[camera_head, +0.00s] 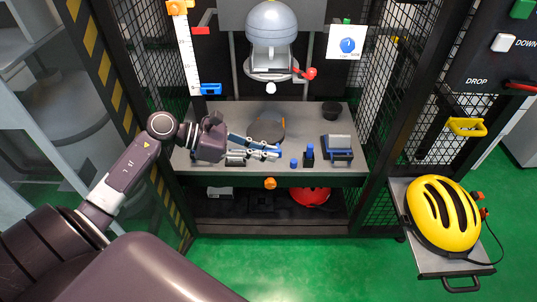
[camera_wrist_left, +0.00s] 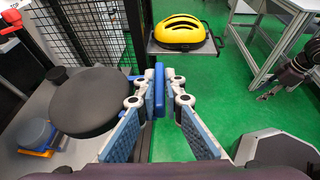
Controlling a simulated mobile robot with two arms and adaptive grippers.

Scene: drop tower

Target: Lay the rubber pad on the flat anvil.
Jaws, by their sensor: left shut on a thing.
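My left gripper (camera_head: 277,152) reaches in from the left over the front of the grey tower table. In the left wrist view its fingers (camera_wrist_left: 159,92) are shut on a blue slab (camera_wrist_left: 158,90), seen edge-on, which looks like the rubber pad. A dark round disc (camera_head: 266,131), which looks like the flat anvil, sits on the table just behind the fingers. It also shows left of the fingers in the left wrist view (camera_wrist_left: 88,100), and the slab is apart from it.
A grey drop head (camera_head: 272,25) hangs above the table (camera_head: 235,113). Right of my fingers stand a small blue cylinder (camera_head: 293,163), a blue bottle (camera_head: 310,153) and a grey-blue block (camera_head: 338,148). A black cup (camera_head: 332,110) stands behind. A yellow helmet (camera_head: 441,214) rests on a side shelf.

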